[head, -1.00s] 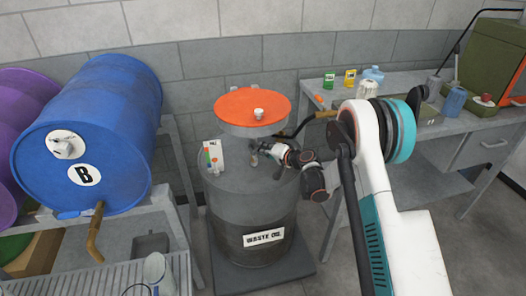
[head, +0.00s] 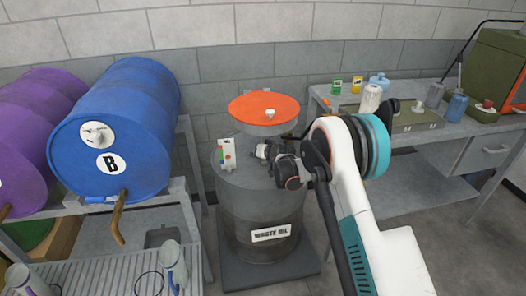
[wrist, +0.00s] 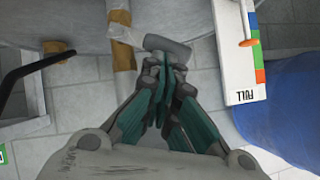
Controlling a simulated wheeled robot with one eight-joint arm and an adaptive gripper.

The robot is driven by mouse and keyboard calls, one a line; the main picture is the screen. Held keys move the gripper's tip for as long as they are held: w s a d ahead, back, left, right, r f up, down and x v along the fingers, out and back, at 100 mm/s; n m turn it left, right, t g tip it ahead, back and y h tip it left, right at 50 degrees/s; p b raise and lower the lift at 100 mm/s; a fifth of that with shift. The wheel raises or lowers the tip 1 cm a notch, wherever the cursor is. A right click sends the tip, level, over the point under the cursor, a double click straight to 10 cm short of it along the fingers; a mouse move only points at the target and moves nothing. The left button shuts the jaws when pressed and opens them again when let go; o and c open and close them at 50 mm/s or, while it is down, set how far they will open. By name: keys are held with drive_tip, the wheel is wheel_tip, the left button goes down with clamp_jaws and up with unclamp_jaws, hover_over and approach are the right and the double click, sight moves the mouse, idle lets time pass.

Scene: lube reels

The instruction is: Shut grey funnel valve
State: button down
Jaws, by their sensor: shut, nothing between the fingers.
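The funnel (head: 265,108), with an orange top and grey underside, stands above the waste oil drum (head: 262,215). In the wrist view a grey lever-like handle (wrist: 167,47), apparently the valve, sticks out sideways from a pipe with tan bands (wrist: 122,55). My gripper (wrist: 165,72) is shut and empty. Its fingertips are just below the handle in the picture, close to it; I cannot tell whether they touch. In the head view my gripper (head: 262,151) is low beside the funnel, above the drum top, and my wrist hides the valve.
A gauge card marked FULL (wrist: 241,60) stands close to the right of my fingers; it also shows on the drum in the head view (head: 227,154). A blue drum marked B (head: 115,125) lies at the left. A bench with bottles (head: 440,130) stands at the right.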

drive_tip(key=shift+s+a+f+n+h, duration=0.15)
drive_tip(key=shift+a+f+n+h, duration=0.4)
drive_tip(key=shift+h, duration=0.25)
drive_tip(key=shift+w+d+f+b, duration=0.2)
drive_tip(key=shift+d+f+b, duration=0.15)
drive_tip(key=shift+d+b, duration=0.25)
drive_tip(key=shift+d, duration=0.1)
drive_tip(key=v, duration=1.2)
drive_tip(key=shift+s+f, duration=0.15)
